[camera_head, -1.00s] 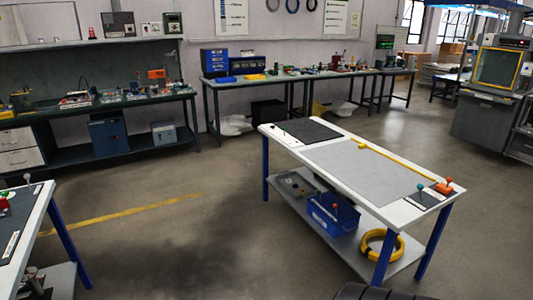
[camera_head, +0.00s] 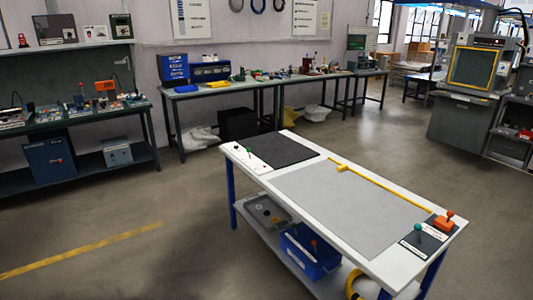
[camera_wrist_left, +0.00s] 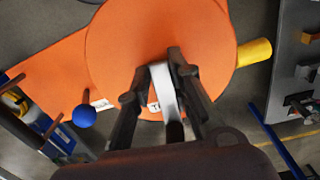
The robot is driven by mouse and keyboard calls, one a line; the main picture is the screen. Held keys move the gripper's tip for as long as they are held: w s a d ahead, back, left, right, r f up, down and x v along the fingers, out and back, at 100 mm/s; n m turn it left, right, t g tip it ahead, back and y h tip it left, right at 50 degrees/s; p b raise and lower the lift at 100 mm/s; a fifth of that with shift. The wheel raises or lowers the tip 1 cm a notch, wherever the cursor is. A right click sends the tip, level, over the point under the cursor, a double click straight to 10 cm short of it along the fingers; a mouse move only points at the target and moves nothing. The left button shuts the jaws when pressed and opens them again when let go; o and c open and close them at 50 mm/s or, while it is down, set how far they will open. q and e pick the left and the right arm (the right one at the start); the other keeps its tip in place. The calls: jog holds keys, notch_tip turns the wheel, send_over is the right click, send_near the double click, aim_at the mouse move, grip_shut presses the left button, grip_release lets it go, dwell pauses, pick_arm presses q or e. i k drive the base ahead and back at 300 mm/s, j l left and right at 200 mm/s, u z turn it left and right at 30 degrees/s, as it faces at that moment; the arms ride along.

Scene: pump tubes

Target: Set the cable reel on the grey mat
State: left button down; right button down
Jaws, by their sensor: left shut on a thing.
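The grey mat (camera_head: 350,200) lies bare on the white-topped table (camera_head: 238,155). The cable reel (camera_wrist_left: 200,35) shows in the left wrist view as a large orange disc with a yellow stub (camera_wrist_left: 254,52) at its right. My left gripper (camera_wrist_left: 163,75) is shut on a pale grey strip in front of the disc, which appears to be part of the reel. The gripper's fingers cover part of the reel. Neither gripper shows in the head view, and my right gripper is in no view.
A dark mat (camera_head: 280,151) lies at the table's far left end. A yellow bar (camera_head: 390,188) runs along its back edge. An orange-knobbed device (camera_head: 443,222) and a small dark plate (camera_head: 424,241) stand at the right end. A blue bin (camera_head: 309,255) sits on the lower shelf.

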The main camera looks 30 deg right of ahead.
aim_at(343, 199)
jog(key=i+l+z, duration=0.35)
jog(key=i, duration=0.4)
jog(key=i+z, duration=0.35)
jog(key=i, duration=0.4)
jog(key=i+z, duration=0.25)
jog(key=z, duration=0.15)
jog(key=i+j+z, duration=0.2)
jog(key=z, duration=0.2)
jog(key=i+j+z, duration=0.2)
jog(key=z, duration=0.2)
jog(key=i+j+z, duration=0.2)
jog(key=z, duration=0.15)
jog(key=i+j+z, duration=0.1)
jog(key=z, duration=0.3)
jog(key=i+j+z, duration=0.15)
jog(key=z, duration=0.3)
jog(key=j+z, duration=0.25)
jog(key=z, duration=0.15)
jog(key=i+j+z, duration=0.1)
jog(key=j+z, duration=0.15)
jog(key=z, duration=0.2)
